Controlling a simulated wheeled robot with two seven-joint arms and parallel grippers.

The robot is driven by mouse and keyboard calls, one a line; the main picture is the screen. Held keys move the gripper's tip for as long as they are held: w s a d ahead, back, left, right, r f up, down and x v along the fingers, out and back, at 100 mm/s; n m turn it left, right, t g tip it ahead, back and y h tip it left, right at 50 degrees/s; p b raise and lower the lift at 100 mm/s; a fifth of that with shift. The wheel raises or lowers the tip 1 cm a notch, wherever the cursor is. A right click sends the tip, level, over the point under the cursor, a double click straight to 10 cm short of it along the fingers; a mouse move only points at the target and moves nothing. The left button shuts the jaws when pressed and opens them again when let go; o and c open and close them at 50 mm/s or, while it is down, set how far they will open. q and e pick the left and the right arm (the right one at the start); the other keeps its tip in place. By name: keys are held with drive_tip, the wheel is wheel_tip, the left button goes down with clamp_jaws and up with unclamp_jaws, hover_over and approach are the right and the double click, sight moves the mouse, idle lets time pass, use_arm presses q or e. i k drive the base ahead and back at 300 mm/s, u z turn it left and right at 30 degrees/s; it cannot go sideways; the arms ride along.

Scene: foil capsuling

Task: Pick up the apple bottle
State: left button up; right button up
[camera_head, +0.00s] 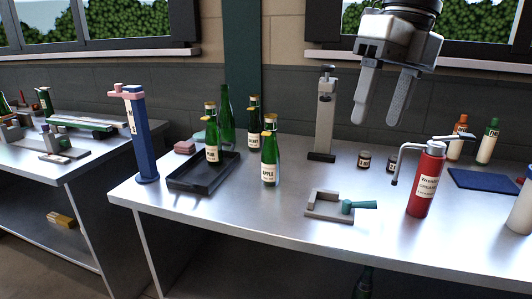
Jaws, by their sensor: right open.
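The apple bottle (269,162) is green with a gold cap and a pale label that reads APPLE. It stands upright on the metal table (240,213), just right of a black tray (190,190). My right gripper (376,123) hangs from the upper right, open and empty, its two fingers pointing down. In the picture it is above and to the right of the bottle, clearly apart from it. My left gripper is not in view.
Other green bottles (211,140) stand in and behind the tray. A blue post (142,140), a grey upright tool (325,120), a clamp (325,207) and a red labelled bottle with a spout (426,180) surround the bottle. The table's front edge is mostly clear.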

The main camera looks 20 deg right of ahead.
sight(270, 154)
drive_tip(key=i, duration=1.35)
